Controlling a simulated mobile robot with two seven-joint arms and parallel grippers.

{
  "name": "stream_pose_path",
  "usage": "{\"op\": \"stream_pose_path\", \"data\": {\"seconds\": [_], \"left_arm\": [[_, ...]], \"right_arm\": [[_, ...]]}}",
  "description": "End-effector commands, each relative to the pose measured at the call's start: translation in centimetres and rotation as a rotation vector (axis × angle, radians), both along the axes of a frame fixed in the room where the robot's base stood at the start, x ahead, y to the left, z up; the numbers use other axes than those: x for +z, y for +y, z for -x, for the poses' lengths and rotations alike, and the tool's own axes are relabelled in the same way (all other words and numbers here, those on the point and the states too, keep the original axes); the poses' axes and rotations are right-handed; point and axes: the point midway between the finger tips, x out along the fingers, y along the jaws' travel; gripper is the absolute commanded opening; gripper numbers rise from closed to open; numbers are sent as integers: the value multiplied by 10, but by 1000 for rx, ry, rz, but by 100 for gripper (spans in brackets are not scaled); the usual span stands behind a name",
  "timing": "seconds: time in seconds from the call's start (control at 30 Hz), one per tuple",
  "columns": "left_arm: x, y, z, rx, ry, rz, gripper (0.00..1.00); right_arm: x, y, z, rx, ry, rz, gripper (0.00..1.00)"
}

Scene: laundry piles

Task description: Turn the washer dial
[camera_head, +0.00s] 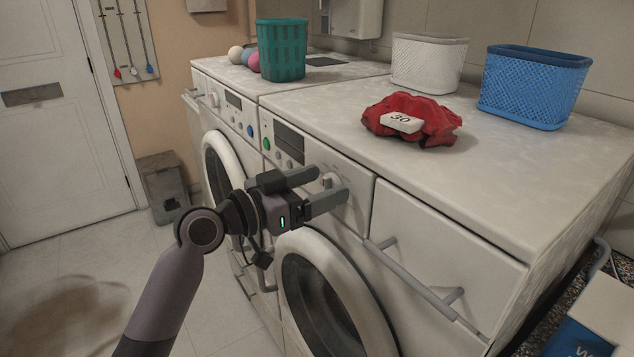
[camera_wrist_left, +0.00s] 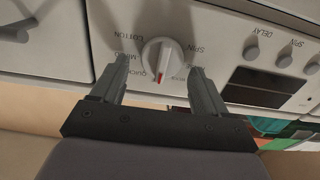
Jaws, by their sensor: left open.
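The washer dial (camera_wrist_left: 162,60) is a round white knob with a red mark, set on the white control panel. Labels around it include COTTON, QUICK and SPIN; the wrist view shows them upside down. My left gripper (camera_wrist_left: 158,88) is open, with one finger on each side of the dial. I cannot tell whether the fingers touch it. In the head view, my left gripper (camera_head: 330,190) reaches to the front panel of the nearer washer (camera_head: 440,245), and the dial (camera_head: 327,180) shows partly between the fingers. My right gripper does not show.
A drawer handle (camera_head: 415,278) sticks out right of the dial, and a round door (camera_head: 335,300) is below. On top lie a red cloth with a "30" tag (camera_head: 402,122), a white basket (camera_head: 428,62) and a blue basket (camera_head: 533,87). A green basket (camera_head: 282,50) stands farther back.

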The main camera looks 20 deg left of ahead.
Motion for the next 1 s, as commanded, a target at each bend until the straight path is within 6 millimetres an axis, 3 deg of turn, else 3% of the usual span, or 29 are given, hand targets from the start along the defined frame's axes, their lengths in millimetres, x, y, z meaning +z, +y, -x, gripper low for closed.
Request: {"op": "stream_pose_path", "data": {"seconds": [0.2, 0.37, 0.4, 0.67, 1.0], "left_arm": [[0, 0, 0, 0, -1, 0, 74], [0, 0, 0, 0, 0, 0, 22], [0, 0, 0, 0, 0, 0, 19], [-1, 0, 0, 0, -13, -18, 19], [-4, -1, 1, 1, -128, -165, 19]], "right_arm": [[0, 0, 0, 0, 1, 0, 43], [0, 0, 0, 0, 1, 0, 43], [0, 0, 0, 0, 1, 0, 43], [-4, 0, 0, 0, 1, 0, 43], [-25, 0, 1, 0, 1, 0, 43]]}}
